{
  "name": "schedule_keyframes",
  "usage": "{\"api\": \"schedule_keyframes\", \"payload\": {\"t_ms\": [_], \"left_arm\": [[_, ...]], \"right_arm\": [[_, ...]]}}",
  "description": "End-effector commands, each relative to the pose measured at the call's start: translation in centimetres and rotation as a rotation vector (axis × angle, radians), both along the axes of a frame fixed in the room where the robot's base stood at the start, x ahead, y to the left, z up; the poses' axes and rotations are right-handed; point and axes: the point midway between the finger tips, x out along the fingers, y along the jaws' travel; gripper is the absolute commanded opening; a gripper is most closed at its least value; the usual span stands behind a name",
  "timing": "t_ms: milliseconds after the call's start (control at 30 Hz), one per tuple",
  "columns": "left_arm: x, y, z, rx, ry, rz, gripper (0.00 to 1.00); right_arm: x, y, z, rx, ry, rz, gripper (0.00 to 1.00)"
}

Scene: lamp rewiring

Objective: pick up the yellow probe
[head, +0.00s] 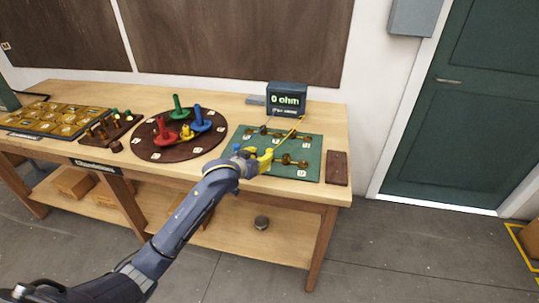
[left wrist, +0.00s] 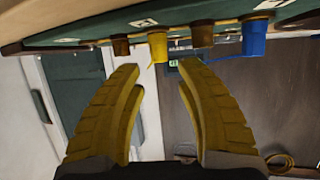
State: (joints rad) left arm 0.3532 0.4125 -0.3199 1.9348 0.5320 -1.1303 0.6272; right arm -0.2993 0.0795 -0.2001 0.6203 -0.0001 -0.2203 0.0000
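My left gripper (head: 264,160) reaches over the front part of the green board (head: 312,147). In the left wrist view its two yellow fingers (left wrist: 159,66) are apart with nothing between them. The yellow probe (left wrist: 157,48) hangs just beyond the fingertips, roughly in line with the gap and apart from both. In the head view the yellow gripper covers that spot, so I cannot make out the probe's body there. A blue probe (left wrist: 253,38) is to the right in the wrist view. My right gripper is not in view.
Brown posts (left wrist: 201,36) flank the yellow probe. A meter reading "0 ohm" (head: 286,100) stands behind the board, with a yellow lead (head: 293,130) running down from it. A round brown board (head: 150,146) with coloured pegs is to the left, a brown block (head: 337,168) to the right.

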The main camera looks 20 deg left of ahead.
Motion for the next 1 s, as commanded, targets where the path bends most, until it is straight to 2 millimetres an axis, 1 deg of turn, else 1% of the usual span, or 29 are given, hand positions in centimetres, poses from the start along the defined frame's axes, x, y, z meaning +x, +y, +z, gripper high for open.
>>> {"api": "schedule_keyframes", "payload": {"t_ms": [33, 133, 467, 667, 800, 1000], "left_arm": [[0.6, -0.1, -0.2, -0.001, 0.000, 0.000, 0.36], [1.4, -0.3, -0.6, -0.001, 0.001, -0.001, 0.36], [2.7, -0.6, -1.3, -0.001, 0.001, 0.000, 0.36], [4.8, -1.1, -2.5, -0.001, 0.001, 0.000, 0.36], [6.0, -1.3, -2.9, -0.001, 0.000, 0.000, 0.36], [6.6, -1.4, -3.3, 0.000, 0.001, -0.001, 0.36]], "right_arm": [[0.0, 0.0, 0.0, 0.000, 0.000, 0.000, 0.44], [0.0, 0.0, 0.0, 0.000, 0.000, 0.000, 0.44], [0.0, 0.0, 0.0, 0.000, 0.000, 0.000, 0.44], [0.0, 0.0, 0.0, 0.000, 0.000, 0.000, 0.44], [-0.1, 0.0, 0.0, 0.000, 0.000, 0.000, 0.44], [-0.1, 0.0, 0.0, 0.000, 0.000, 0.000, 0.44]]}}
